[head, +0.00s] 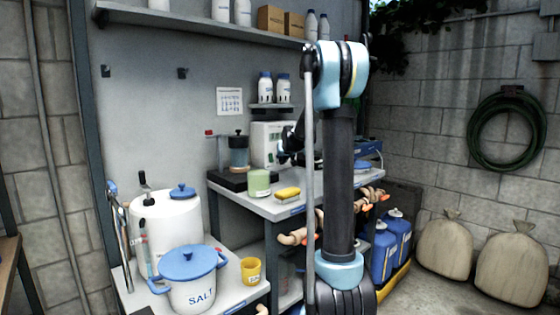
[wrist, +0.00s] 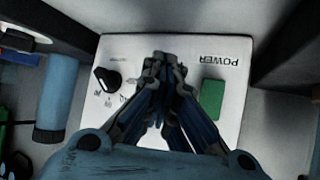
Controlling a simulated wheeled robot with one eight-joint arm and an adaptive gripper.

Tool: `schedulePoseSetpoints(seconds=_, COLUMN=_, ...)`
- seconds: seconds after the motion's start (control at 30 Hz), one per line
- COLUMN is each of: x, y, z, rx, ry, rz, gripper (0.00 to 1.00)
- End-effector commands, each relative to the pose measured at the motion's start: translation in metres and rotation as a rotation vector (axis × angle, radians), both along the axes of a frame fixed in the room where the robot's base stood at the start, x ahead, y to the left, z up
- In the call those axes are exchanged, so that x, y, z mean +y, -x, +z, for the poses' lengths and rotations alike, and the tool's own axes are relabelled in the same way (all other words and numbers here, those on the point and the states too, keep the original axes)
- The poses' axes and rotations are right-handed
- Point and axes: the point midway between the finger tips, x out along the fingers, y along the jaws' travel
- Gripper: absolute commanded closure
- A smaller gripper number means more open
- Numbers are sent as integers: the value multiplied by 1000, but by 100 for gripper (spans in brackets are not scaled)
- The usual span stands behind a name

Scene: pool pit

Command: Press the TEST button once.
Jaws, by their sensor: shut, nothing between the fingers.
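The white control box (head: 262,143) stands at the back of the grey workbench, partly hidden by my arm. My gripper (head: 284,156) is at its front. In the wrist view the box's panel (wrist: 125,48) appears upside down, with a black knob (wrist: 107,79) at left and a green button (wrist: 212,99) at right under the word POWER. My gripper (wrist: 160,62) is shut and empty, its fingers over the middle of the panel. No button marked TEST can be read; the fingers hide the panel's middle. I cannot tell whether the fingertips touch the panel.
A pump with a blue-grey jar (head: 238,155) stands left of the box. A green cup (head: 259,183) and a yellow sponge (head: 287,193) lie nearer the bench's front. A small shelf with two bottles (head: 265,88) hangs above. A SALT pot (head: 190,285) stands lower left.

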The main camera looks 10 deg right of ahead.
Motion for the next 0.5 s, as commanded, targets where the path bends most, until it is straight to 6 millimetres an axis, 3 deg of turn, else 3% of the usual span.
schedulePoseSetpoints(seconds=0.5, x=-9, y=13, z=0, rx=0, ry=1, rz=-1, gripper=100)
